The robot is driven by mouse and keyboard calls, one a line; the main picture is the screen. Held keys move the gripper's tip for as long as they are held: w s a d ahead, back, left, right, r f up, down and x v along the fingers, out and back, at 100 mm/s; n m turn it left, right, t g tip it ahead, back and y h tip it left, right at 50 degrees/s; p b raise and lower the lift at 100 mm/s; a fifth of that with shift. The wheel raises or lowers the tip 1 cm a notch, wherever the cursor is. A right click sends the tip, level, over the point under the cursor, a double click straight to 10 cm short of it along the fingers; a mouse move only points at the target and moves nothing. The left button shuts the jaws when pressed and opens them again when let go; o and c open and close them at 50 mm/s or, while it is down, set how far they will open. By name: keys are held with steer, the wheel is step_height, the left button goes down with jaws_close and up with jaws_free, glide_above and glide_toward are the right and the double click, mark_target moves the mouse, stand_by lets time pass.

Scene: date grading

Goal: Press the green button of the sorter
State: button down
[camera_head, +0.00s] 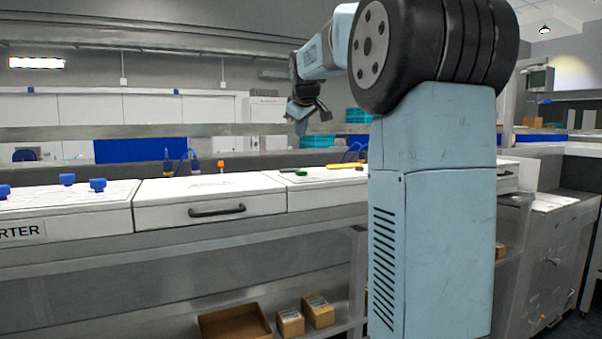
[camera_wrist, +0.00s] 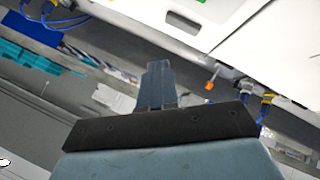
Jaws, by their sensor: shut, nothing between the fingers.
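The sorter (camera_head: 210,186) is a long white machine in sections on a metal bench, with a partly cut-off label ending in "RTER" at the left. A small green button (camera_head: 301,172) sits on top of its right section, left of my column. My gripper (camera_head: 301,127) hangs above and behind that section in the head view, apart from the button. In the wrist view my gripper (camera_wrist: 158,66) is shut with its fingers together and empty.
Blue knobs (camera_head: 97,185) stand on the left section. An orange-topped fitting (camera_head: 221,165) and blue tubes stand behind the middle section. A yellow-orange piece (camera_head: 345,165) lies right of the button. Below are an open cardboard box (camera_head: 235,322) and small cartons (camera_head: 318,310).

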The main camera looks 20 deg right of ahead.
mark_target(301, 171)
steer(key=shift+f, duration=0.1)
steer(key=shift+f, duration=4.35)
